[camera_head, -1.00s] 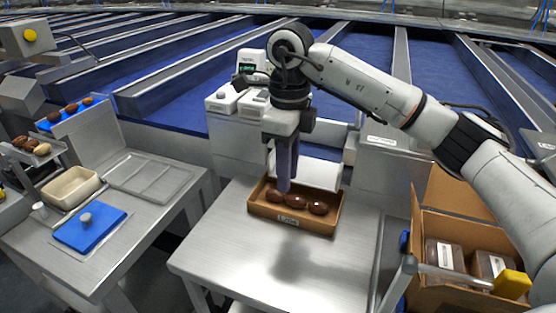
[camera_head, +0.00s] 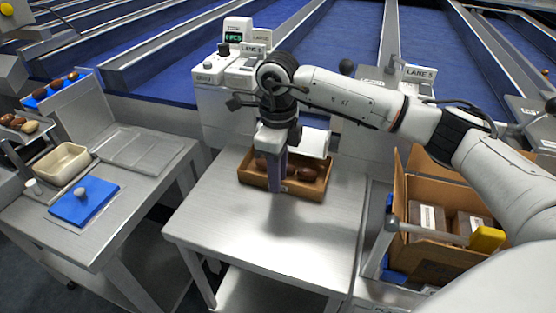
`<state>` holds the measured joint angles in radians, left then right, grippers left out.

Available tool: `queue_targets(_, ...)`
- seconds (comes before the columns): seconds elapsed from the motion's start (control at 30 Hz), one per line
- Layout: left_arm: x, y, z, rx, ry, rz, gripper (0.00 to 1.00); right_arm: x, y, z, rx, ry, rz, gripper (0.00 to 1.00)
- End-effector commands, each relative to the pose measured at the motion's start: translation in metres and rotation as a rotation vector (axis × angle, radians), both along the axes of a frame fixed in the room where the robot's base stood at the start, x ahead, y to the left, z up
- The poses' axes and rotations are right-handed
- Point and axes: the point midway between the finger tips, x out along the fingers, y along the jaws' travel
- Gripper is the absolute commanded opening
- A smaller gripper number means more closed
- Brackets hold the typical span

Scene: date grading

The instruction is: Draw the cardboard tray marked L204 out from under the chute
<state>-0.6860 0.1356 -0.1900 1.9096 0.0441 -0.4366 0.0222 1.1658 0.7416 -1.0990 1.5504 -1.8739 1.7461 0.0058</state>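The brown cardboard tray (camera_head: 308,192) sits on the steel table, with its back part at the lower edge of the pale chute (camera_head: 312,143). Several dark dates (camera_head: 306,174) lie in it. My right gripper (camera_head: 277,188) points straight down at the tray's front wall, left of its middle. Its fingers overlap the wall and hide most of the tray's label, which I cannot read. The fingers are seen edge-on, so I cannot tell whether they are open or shut on the wall. My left gripper is not in view.
The steel table (camera_head: 250,233) is clear in front of the tray. An open carton (camera_head: 402,195) with boxes stands to the right. A side bench (camera_head: 125,205) on the left holds a blue lidded item (camera_head: 98,205) and a cream bowl (camera_head: 66,165). A counter display (camera_head: 237,37) stands behind.

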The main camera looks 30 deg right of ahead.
Motion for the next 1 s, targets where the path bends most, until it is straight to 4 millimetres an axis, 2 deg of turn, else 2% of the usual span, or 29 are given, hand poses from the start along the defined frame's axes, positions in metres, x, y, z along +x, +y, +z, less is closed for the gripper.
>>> queue_targets(0.37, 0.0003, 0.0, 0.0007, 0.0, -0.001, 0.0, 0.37, -0.0001, 0.0001, -0.0059, -0.001, -0.001, 0.001, 0.24)
queue_targets(0.5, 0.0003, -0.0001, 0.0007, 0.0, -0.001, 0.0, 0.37, -0.0001, 0.0001, -0.0057, 0.0, 0.0, 0.001, 0.02)
queue_targets(0.53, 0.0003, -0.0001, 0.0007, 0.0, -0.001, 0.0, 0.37, 0.0, 0.0001, -0.0056, 0.0, 0.0, 0.001, 0.0)
queue_targets(0.77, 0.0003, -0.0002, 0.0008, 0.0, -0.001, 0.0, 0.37, -0.0001, 0.0006, -0.0054, -0.001, -0.001, 0.001, 0.0)
queue_targets(1.0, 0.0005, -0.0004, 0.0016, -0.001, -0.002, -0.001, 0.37, -0.0019, 0.0093, -0.0052, 0.0, 0.0, -0.003, 0.0)
